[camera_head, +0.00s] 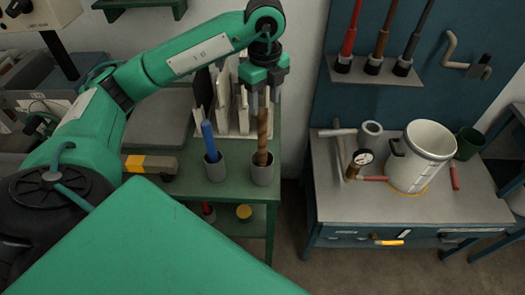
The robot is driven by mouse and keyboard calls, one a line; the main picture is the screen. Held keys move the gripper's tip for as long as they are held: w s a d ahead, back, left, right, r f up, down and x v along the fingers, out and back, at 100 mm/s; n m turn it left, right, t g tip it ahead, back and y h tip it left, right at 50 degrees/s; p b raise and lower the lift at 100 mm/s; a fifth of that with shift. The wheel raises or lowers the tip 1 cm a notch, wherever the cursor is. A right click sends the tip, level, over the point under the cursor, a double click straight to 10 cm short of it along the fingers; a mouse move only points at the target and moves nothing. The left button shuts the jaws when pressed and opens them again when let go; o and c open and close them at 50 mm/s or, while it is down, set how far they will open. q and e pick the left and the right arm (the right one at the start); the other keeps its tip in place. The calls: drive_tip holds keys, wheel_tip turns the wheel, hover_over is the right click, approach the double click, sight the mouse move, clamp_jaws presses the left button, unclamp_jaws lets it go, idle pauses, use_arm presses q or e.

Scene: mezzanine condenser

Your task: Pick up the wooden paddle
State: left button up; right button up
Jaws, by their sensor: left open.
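The wooden paddle (262,135) appears to be the brown wooden stick standing upright in a grey cup (262,174) at the right side of the green bench. Its lower end is hidden in the cup. My left gripper (264,100) points down directly over its top, with the open fingers at about the height of the stick's upper end. I cannot tell whether the fingers touch it. My right gripper is not in view.
A second grey cup (216,172) with a blue-handled tool (209,142) stands just left. Pale upright boards (223,103) stand behind. A gap of floor separates the green bench from a grey-topped table (340,206) with a white bucket (418,160).

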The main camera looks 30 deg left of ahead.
sight(264, 110)
use_arm(q)
wheel_tip(264, 110, down, 4)
drive_tip(key=shift+r+p, duration=0.15)
drive_tip(key=shift+p, duration=0.2)
drive_tip(key=f+p, duration=0.1)
drive_tip(key=f, duration=0.2)
drive_tip(key=f+p, duration=0.1)
drive_tip(key=shift+s+a+f+p, duration=0.15)
drive_tip(key=shift+a+f+p, duration=0.1)
drive_tip(key=shift+f+p, duration=0.05)
drive_tip(key=shift+f, duration=0.35)
drive_tip(key=c, duration=0.9)
drive_tip(key=shift+c, duration=0.9)
drive_tip(key=shift+r, duration=0.1)
